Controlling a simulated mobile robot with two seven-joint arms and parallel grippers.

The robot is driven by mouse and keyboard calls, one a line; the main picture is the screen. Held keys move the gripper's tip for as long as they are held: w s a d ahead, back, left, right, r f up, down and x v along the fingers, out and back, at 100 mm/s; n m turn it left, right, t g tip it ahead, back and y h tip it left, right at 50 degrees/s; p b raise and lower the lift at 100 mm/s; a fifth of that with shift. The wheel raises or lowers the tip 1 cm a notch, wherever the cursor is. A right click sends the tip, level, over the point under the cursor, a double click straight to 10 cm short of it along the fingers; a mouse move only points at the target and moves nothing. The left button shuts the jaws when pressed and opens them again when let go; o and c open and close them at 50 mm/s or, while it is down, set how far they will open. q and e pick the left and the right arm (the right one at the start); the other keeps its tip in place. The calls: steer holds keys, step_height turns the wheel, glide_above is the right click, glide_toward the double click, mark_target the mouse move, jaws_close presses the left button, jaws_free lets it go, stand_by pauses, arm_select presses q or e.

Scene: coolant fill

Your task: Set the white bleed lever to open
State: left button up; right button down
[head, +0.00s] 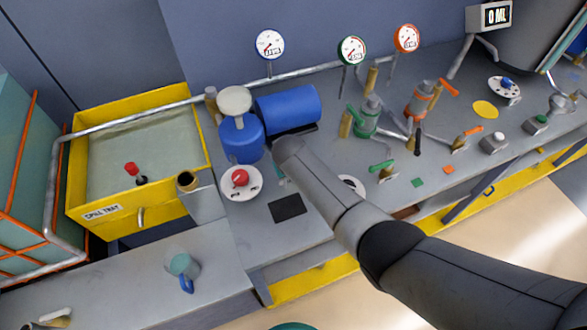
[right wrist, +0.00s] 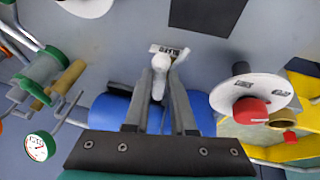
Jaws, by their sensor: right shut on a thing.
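The white bleed lever (right wrist: 159,76) shows in the right wrist view as a pale stem with a round white knob, between the two fingers of my right gripper (right wrist: 161,92). The fingers are shut on it. A small white label (right wrist: 168,50) lies just beyond the knob, partly covered; I cannot read an open or shut mark on it. In the head view my right arm covers the lever and the fingertips, beside the blue cylinder (head: 289,108). My left gripper is not in view.
A red knob on a white disc (head: 240,178) sits left of my right arm, near a blue pump-like body (head: 241,138). A dark square (head: 288,208) lies on the bench. Green and red valves (head: 367,118) stand to the right. A yellow spill tray (head: 75,199) is at left.

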steer(key=c, duration=0.8)
jaws_free()
steer(key=shift+o, duration=0.2)
steer(key=shift+s+r+p, duration=0.2)
steer(key=shift+r+p, duration=0.15)
steer(key=shift+r, duration=0.15)
steer(key=p+v, duration=0.3)
steer(key=v, duration=1.1)
steer(key=shift+p, duration=0.3)
steer(key=shift+s, duration=0.15)
